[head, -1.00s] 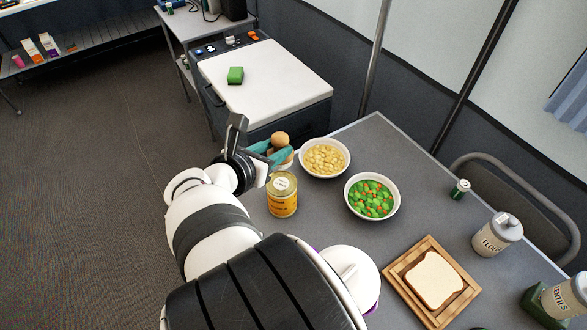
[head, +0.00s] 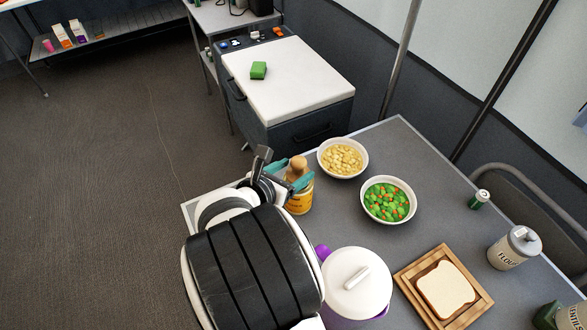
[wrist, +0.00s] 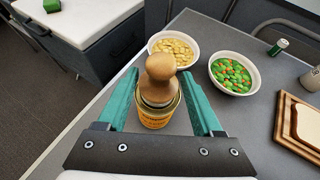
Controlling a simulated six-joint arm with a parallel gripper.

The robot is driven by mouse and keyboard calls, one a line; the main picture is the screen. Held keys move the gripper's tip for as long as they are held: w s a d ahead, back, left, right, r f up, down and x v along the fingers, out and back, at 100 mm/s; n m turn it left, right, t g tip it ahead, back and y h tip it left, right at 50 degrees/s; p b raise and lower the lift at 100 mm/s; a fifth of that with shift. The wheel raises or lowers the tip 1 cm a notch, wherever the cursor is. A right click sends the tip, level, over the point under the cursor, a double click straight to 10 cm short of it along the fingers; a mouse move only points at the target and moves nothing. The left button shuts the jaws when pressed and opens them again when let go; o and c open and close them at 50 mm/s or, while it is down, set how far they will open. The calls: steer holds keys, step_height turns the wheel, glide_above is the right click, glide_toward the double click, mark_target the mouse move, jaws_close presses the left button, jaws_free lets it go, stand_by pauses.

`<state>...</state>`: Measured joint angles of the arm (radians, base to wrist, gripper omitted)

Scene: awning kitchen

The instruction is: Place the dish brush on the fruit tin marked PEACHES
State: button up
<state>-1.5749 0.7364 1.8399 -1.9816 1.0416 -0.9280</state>
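The dish brush (head: 297,167) has a round wooden knob and a wide body. It also shows upright in the wrist view (wrist: 160,68), between the teal fingers of my gripper (head: 290,177). The yellow fruit tin (head: 299,203) stands on the grey table directly under the brush. Its side shows in the wrist view (wrist: 155,122), but its lettering is too small to read.
A bowl of beige pieces (head: 343,157) and a bowl of green and orange vegetables (head: 389,201) stand close behind and right of the tin. A white-lidded purple pot (head: 356,284) is in front. Bread lies on a wooden board (head: 480,306) to the right.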

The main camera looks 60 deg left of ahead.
steer(key=shift+s+d+r, duration=0.1)
steer(key=shift+s+r, duration=0.15)
steer(key=v, duration=0.7)
